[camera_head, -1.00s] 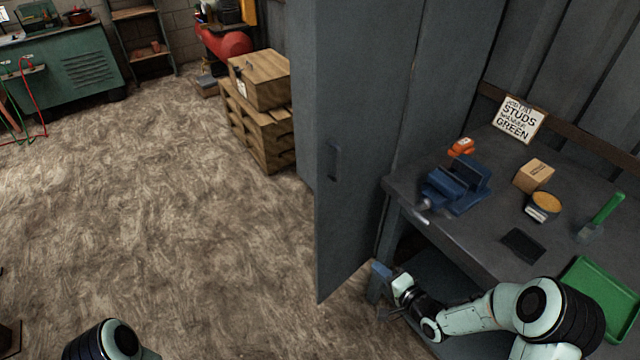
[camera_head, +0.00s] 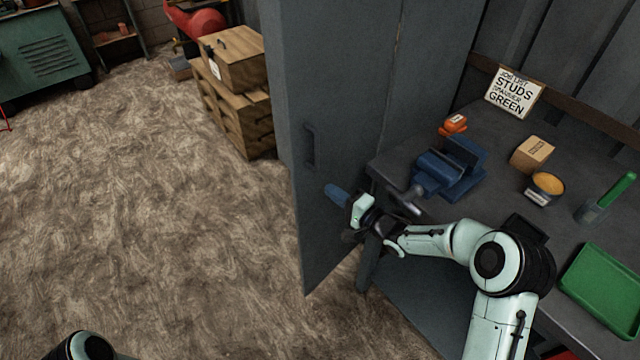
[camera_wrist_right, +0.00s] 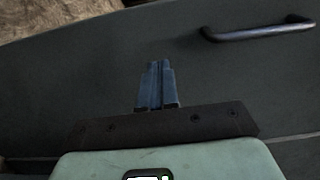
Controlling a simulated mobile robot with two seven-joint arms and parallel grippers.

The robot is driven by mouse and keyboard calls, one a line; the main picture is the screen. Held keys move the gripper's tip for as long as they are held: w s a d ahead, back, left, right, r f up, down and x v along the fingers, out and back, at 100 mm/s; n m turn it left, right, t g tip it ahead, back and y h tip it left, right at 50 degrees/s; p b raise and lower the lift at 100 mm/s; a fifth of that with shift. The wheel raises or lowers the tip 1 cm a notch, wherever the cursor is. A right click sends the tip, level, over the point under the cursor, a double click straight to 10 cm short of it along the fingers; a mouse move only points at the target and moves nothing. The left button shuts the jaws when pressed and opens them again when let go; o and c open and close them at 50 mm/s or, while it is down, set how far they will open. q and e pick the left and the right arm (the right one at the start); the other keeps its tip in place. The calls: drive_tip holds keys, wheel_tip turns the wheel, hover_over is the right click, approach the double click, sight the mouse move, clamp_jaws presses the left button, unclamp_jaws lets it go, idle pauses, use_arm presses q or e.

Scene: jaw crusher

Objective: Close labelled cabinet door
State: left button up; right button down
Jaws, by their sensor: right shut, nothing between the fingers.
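No label shows on the visible face. My right gripper (camera_head: 335,193) is shut and empty, in front of the door face, below and slightly right of the handle. In the right wrist view the blue fingers (camera_wrist_right: 157,85) are together and point at the door panel (camera_wrist_right: 90,80). The handle (camera_wrist_right: 260,30) is at the upper right there. I cannot tell whether the fingertips touch the door. My left gripper is out of view.
The workbench (camera_head: 490,215) at the right bears a blue vise (camera_head: 450,168), a small box (camera_head: 532,153), a tin (camera_head: 545,188) and a green tray (camera_head: 605,285). Wooden crates (camera_head: 240,100) stand beyond the door. The floor (camera_head: 150,210) at left is clear.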

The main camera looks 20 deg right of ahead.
sight(312, 177)
drive_tip(key=shift+x, duration=2.65)
